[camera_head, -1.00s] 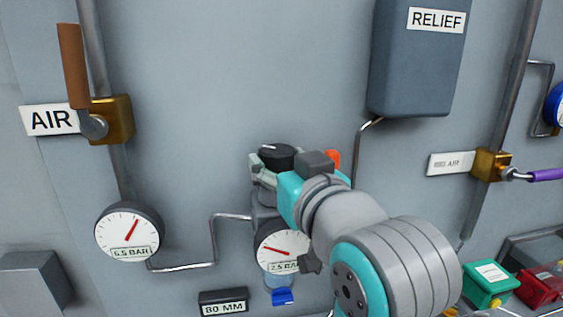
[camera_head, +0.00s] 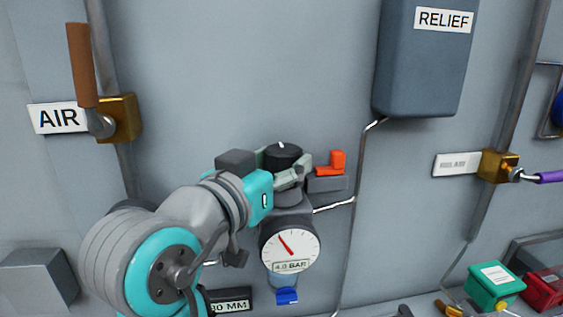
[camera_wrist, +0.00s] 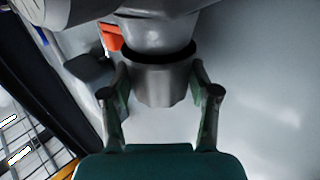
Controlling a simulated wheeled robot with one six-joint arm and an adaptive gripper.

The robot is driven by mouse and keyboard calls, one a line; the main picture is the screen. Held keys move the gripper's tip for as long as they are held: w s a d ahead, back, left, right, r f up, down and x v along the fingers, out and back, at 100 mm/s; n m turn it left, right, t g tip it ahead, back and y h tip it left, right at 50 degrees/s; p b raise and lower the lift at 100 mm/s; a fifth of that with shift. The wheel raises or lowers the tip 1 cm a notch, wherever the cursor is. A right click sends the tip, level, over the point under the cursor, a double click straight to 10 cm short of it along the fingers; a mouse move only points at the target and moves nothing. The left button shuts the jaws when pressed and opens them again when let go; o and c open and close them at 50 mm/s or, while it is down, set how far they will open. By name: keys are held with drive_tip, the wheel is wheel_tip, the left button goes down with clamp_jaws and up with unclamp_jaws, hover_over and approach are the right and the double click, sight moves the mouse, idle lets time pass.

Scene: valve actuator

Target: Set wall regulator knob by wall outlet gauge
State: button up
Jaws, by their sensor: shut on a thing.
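The black regulator knob (camera_head: 282,153) sits on top of the wall regulator in the head view, its white mark at the far edge. My gripper (camera_head: 287,176) reaches in from the left and is shut around the knob. In the wrist view, my gripper's fingers (camera_wrist: 160,95) stand on both sides of a rounded grey part; the knob's own edges are hard to make out there.
An orange tab on a grey block (camera_head: 328,183) is just right of the knob. The RELIEF box (camera_head: 425,70) and its pipe are at right, the AIR valve handle (camera_head: 83,65) at upper left. My arm covers the left gauge and part of the 80 MM label (camera_head: 236,305).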

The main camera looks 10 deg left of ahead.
drive_tip(key=shift+w+a+m+g+h, duration=0.1)
drive_tip(key=shift+m+g+h, duration=0.75)
drive_tip(key=shift+h, duration=0.4)
drive_tip(key=shift+a+m+g+h, duration=0.1)
drive_tip(key=shift+m+g+h, duration=0.55)
drive_tip(key=shift+m+h, duration=0.5)
drive_tip(key=shift+h, duration=0.3)
drive_tip(key=o, duration=1.2)
drive_tip(key=shift+d, duration=0.1)
